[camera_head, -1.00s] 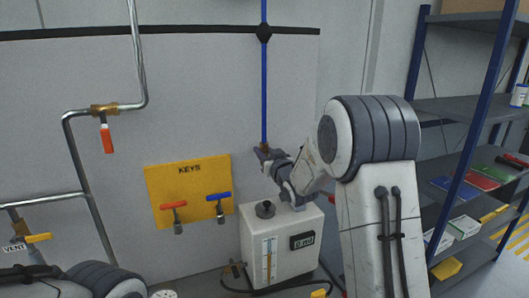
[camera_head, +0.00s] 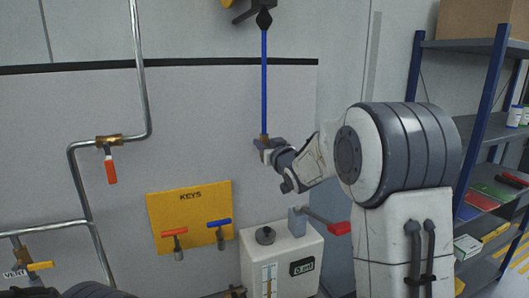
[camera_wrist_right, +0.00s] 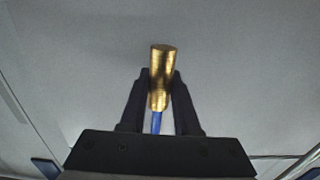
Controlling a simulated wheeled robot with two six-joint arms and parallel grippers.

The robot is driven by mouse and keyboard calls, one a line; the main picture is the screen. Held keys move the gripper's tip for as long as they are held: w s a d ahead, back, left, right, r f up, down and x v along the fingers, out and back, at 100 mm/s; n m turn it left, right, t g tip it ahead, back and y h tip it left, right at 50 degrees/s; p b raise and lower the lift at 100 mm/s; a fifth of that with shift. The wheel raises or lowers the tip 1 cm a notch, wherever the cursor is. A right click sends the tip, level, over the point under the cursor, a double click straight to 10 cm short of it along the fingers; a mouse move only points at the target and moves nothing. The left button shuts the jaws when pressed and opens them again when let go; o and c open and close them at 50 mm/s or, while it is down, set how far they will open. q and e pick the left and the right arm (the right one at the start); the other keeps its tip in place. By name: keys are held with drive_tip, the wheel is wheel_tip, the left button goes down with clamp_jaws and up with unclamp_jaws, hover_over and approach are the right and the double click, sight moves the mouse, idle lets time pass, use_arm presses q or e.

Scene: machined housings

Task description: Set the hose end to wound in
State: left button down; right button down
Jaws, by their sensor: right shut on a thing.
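A blue hose (camera_head: 264,85) hangs straight down in front of the grey wall panel in the head view. A black stop (camera_head: 264,20) on it sits at the top, close under a dark bracket (camera_head: 246,12) cut off by the frame. My right gripper (camera_head: 267,147) is shut on the brass hose end (camera_head: 264,140). In the right wrist view the brass hose end (camera_wrist_right: 161,75) stands between the two dark fingers, with a little blue hose below it. My left gripper is not in view.
A yellow KEYS board (camera_head: 190,216) with red and blue valve keys is on the wall. A white box (camera_head: 282,262) with a gauge stands below the hose, and a red-handled lever (camera_head: 338,228) shows beside it. Pipes run at left; a shelf rack (camera_head: 490,130) stands at right.

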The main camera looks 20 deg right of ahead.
drive_tip(key=shift+r, duration=0.5)
drive_tip(key=c, duration=0.6)
unclamp_jaws()
drive_tip(key=shift+f, duration=0.15)
drive_tip(key=shift+f, duration=0.1)
drive_tip(key=shift+s+b, duration=0.35)
drive_tip(key=shift+s, duration=0.05)
drive_tip(key=s+b, duration=0.1)
drive_tip(key=s, duration=0.2)
drive_tip(key=s+b, duration=0.1)
drive_tip(key=s, duration=0.2)
drive_tip(key=s+b, duration=0.2)
drive_tip(key=s, duration=0.1)
drive_tip(key=shift+s+d, duration=0.25)
drive_tip(key=shift+s, duration=0.1)
